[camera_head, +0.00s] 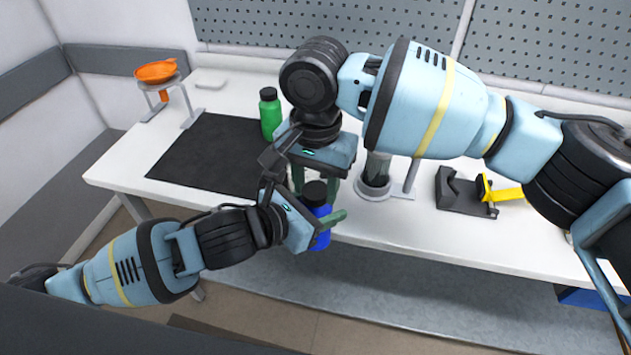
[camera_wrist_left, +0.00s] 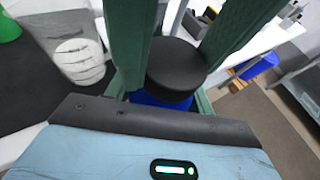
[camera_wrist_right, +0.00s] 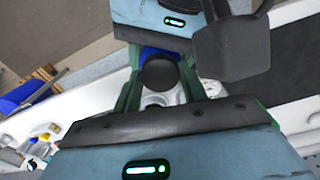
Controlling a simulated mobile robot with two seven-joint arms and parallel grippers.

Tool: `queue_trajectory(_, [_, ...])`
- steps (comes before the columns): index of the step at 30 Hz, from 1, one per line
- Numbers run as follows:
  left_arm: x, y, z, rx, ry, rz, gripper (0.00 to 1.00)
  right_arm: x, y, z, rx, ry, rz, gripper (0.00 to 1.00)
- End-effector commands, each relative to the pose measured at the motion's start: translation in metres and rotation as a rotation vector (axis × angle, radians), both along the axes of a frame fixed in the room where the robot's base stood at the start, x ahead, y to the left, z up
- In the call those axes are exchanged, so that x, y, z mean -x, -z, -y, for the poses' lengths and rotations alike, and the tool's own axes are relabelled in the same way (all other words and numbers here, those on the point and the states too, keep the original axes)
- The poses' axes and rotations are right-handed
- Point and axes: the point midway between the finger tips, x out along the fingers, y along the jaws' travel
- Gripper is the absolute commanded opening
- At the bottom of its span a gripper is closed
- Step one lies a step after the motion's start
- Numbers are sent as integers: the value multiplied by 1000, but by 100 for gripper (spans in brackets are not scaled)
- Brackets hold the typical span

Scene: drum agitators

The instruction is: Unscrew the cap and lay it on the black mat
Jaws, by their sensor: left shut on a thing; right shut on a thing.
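A blue bottle (camera_head: 322,238) with a black cap (camera_head: 314,192) is held upright in front of the table's near edge. My left gripper (camera_head: 328,220) is shut on the bottle from the side. My right gripper (camera_head: 316,178) comes from above and is shut on the cap, one finger on each side. The cap shows from above between green fingers in the left wrist view (camera_wrist_left: 178,68) and the right wrist view (camera_wrist_right: 158,74). It sits on the bottle; I cannot tell how tightly. The black mat (camera_head: 200,155) lies flat on the table at the left.
A green bottle (camera_head: 269,118) with a black cap stands at the mat's right edge. An orange dish (camera_head: 156,71) rests on a stand at the far left. A clear cylinder (camera_head: 376,172) on a stand and a black-and-yellow fixture (camera_head: 468,195) are to the right. Most of the mat is clear.

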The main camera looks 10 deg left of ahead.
Motion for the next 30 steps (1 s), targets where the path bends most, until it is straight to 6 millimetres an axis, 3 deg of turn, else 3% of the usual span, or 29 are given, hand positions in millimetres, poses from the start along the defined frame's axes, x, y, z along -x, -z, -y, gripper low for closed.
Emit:
queue_trajectory(12, [0, -1, 0, 1, 0, 2, 0, 0, 0, 0, 0, -80, 1, 14])
queue_trajectory(13, [0, -1, 0, 1, 0, 2, 0, 0, 0, 0, 0, -80, 1, 46])
queue_trajectory(17, [0, -1, 0, 1, 0, 2, 0, 0, 0, 0, 0, -79, 1, 63])
queue_trajectory(26, [0, -1, 1, 2, 2, 2, 0, 0, -2, 0, -2, -80, 1, 64])
queue_trajectory(30, [0, -1, 1, 2, 1, 1, 0, 0, -13, -1, -3, -81, 2, 64])
